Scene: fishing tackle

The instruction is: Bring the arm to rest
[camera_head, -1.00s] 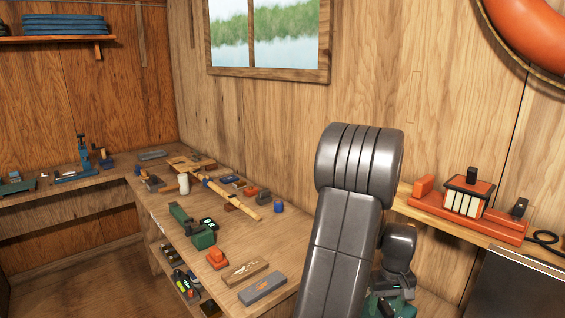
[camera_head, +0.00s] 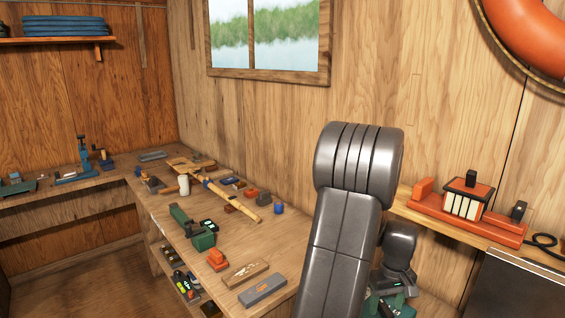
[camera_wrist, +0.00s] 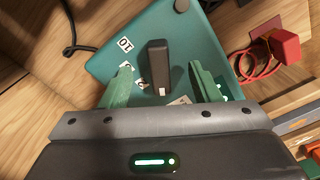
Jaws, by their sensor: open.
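My gripper (camera_wrist: 160,68) shows in the wrist view with its two green fingers apart. A small black block-like piece (camera_wrist: 157,65) lies between the fingers in the picture, over a teal board or case (camera_wrist: 110,60) with a "10" label. I cannot tell how far above it the fingers are, and the fingers do not close on it. In the head view my grey arm (camera_head: 345,220) stands folded at the right of the bench, and my gripper is mostly hidden behind it.
The workbench (camera_head: 225,270) carries a rod (camera_head: 225,190), a green vise-like tool (camera_head: 200,235) and grey and brown blocks. An orange rack (camera_head: 465,215) stands on a right-hand shelf. In the wrist view a red block with a cord (camera_wrist: 285,45) lies to the right, and a black cable (camera_wrist: 70,30) to the left.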

